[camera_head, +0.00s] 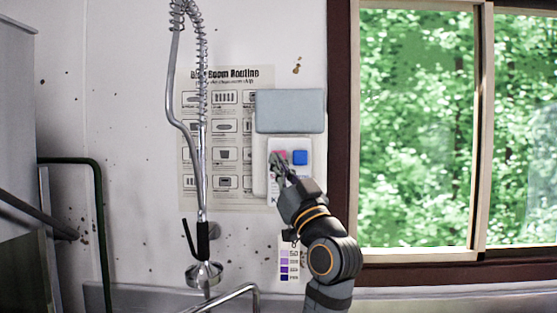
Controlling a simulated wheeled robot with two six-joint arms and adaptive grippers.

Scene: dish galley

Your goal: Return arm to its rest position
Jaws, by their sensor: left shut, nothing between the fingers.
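My left gripper (281,163) is shut and empty, raised in front of a white wall panel (299,178). The panel has a red button (281,155), partly hidden behind the fingertips, and a blue button (300,157) to its right. I cannot tell whether the fingertips touch the panel or the red button. A grey-blue flap (290,111) sits just above the panel. My arm reaches up from the bottom of the view. My right gripper does not show.
A spring-hose faucet (202,150) hangs left of the arm, before a poster (226,201). A metal pipe (238,290) is low in front. A colour chart (289,263) is beside my arm. A window (415,130) fills the right. A dark green rail (100,220) is at left.

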